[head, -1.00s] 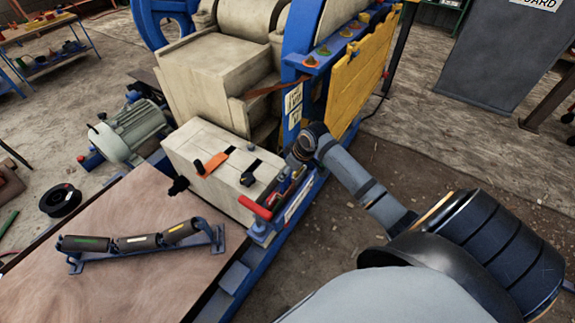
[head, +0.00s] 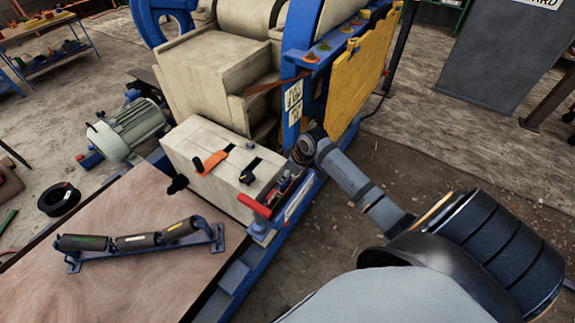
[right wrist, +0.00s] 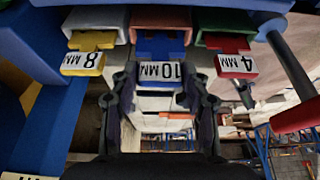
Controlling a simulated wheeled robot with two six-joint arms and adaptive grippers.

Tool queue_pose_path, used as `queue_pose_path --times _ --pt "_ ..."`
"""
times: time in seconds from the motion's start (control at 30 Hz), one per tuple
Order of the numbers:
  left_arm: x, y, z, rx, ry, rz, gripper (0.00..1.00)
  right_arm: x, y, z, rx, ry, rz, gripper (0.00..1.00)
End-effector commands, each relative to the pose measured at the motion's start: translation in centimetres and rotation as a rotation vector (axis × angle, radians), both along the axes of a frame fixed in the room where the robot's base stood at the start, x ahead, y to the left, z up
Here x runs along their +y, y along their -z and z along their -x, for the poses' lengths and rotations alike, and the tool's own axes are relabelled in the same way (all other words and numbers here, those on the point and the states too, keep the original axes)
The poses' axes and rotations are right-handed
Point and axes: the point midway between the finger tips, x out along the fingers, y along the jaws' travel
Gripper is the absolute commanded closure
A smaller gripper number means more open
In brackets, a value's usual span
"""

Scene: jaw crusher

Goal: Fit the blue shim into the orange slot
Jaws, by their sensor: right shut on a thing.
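In the right wrist view, the blue shim (right wrist: 160,72) labelled 10 MM sits in the middle holder of a rack. My right gripper (right wrist: 163,82) has its fingers on either side of the shim's label end and is shut on it. In the head view, my right arm reaches in from the right to the rack beside the pale block; its fingers and the blue shim are hard to make out there. The orange slot marking (head: 212,160) lies on top of the pale block (head: 196,143), left of the rack. My left gripper is not in view.
A yellow shim (right wrist: 82,62) labelled 8 MM and a red shim (right wrist: 235,64) labelled 4 MM flank the blue one. A red handle (head: 255,206) stands at the block's front. A roller frame (head: 145,246) lies on the wooden top.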

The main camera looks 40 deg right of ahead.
Motion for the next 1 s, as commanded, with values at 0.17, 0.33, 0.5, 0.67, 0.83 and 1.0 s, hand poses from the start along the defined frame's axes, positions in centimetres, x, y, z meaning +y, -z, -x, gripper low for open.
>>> queue_pose_path --times 0.17,0.33,0.5,0.67,0.83,1.0 --pt "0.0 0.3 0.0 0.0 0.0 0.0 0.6 0.0 0.6 0.0 -0.002 -0.001 0.0 1.0" --pt "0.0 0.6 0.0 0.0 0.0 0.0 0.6 0.0 1.1 0.0 -0.002 -0.001 0.0 1.0" --pt "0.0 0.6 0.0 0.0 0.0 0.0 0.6 0.0 1.3 -0.1 -0.002 -0.001 0.0 0.48" --pt "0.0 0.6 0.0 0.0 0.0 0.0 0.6 0.0 1.3 0.0 -0.001 -0.001 0.001 0.27" --pt "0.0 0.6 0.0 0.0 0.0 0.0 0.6 0.0 1.3 0.0 -0.001 -0.001 0.001 0.27" --pt "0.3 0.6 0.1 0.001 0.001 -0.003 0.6 -0.1 1.1 0.1 0.001 0.0 0.001 0.27"
